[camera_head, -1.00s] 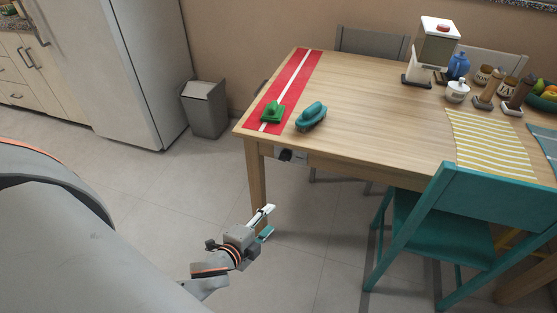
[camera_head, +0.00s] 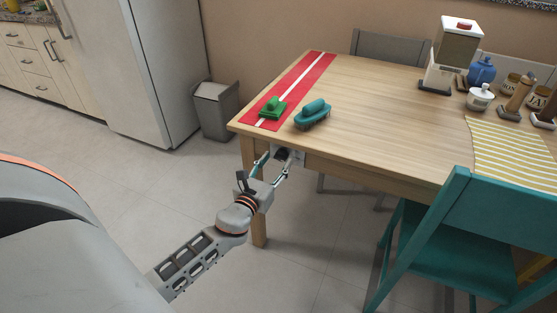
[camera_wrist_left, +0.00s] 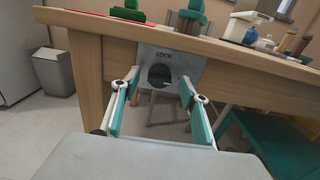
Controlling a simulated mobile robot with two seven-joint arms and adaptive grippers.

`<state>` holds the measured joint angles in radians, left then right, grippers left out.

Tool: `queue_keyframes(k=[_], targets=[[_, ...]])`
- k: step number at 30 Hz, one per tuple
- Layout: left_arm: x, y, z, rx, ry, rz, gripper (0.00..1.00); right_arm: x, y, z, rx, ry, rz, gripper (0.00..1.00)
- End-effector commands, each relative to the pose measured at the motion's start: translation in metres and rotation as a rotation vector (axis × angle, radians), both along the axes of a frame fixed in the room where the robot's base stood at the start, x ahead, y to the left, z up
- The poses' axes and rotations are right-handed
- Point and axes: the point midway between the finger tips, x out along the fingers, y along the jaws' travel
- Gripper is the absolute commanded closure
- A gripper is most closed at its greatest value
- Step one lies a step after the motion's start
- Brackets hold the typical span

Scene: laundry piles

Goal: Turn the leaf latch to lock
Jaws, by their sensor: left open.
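The leaf latch is a grey plate (camera_wrist_left: 186,66) marked LOCK, with a dark round knob (camera_wrist_left: 159,76), on the table's front apron near its left corner. In the head view the latch knob (camera_head: 282,155) is partly hidden by my gripper. My left gripper (camera_head: 275,164) is open just in front of the latch. In the left wrist view its teal-padded fingers (camera_wrist_left: 159,84) stand on either side of the knob, with nothing held. I cannot tell whether they touch the plate. The knob's turn angle is unclear. My right gripper is not in view.
On the wooden table (camera_head: 375,115), a green brush-like object (camera_head: 272,108) lies on a red runner (camera_head: 304,80), beside a teal one (camera_head: 313,113). A table leg (camera_head: 251,160) stands left of the latch. A teal chair (camera_head: 475,235) is to the right. A grey bin (camera_head: 215,112) stands behind.

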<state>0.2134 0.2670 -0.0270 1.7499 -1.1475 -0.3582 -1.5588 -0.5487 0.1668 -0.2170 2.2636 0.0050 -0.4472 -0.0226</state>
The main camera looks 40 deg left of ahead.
Motion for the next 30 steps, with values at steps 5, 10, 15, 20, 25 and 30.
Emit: queue_keyframes(k=[5, 10, 15, 20, 25, 30], targets=[[0.016, 0.004, -0.001, 0.001, 0.002, 0.0, 0.55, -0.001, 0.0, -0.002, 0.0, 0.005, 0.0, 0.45], [0.019, 0.005, -0.002, -0.001, 0.003, 0.0, 0.55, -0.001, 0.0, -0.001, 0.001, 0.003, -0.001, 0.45], [0.019, 0.005, -0.001, 0.0, 0.002, 0.0, 0.55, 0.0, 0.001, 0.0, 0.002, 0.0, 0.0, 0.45], [0.019, 0.004, -0.001, -0.001, 0.002, 0.0, 0.94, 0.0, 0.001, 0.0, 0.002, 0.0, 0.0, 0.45], [0.019, 0.004, -0.002, -0.003, 0.001, 0.0, 0.94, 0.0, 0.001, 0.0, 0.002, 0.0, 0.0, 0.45], [0.019, 0.004, -0.002, -0.029, -0.004, 0.0, 0.94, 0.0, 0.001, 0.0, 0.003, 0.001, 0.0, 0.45]])
